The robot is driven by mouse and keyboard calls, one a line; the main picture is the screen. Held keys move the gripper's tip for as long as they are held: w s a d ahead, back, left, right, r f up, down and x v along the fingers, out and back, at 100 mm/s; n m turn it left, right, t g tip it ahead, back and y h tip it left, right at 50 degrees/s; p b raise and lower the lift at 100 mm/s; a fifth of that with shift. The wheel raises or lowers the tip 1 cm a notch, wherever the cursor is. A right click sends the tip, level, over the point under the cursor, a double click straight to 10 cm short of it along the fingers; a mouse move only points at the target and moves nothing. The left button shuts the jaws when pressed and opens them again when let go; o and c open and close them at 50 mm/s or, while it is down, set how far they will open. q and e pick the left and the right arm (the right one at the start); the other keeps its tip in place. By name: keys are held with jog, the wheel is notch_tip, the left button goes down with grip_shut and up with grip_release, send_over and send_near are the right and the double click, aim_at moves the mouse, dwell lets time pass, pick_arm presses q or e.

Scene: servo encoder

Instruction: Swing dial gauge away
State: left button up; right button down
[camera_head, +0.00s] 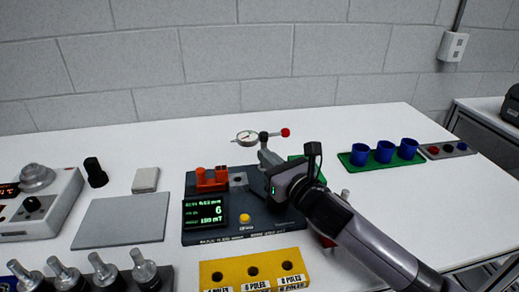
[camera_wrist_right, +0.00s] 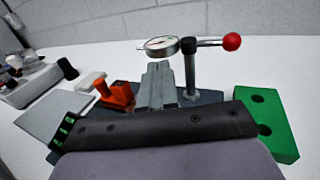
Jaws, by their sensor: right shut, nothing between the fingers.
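The dial gauge (camera_head: 247,137) has a round white face and sits on a horizontal arm with a red ball knob (camera_head: 285,132) at its right end. The arm is clamped on a vertical post on the dark test fixture (camera_head: 215,238). In the right wrist view the gauge (camera_wrist_right: 161,45), red knob (camera_wrist_right: 232,42) and post (camera_wrist_right: 191,75) show clearly. My right gripper (camera_head: 266,158) is over the fixture, below the gauge, apart from the knob. In the wrist view its shut, empty fingers (camera_wrist_right: 160,85) point toward the gauge and post. My left gripper is not in view.
On the fixture are an orange clamp (camera_head: 211,180) and a lit display (camera_head: 204,213). A yellow block with holes (camera_head: 230,273) lies in front. A grey mat (camera_head: 122,220) is at left. A green tray with blue cups (camera_head: 382,160) is at right. The table behind the gauge is clear.

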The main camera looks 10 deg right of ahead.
aim_at(252, 144)
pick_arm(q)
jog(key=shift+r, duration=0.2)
pick_arm(e)
jog(key=shift+x, duration=1.8)
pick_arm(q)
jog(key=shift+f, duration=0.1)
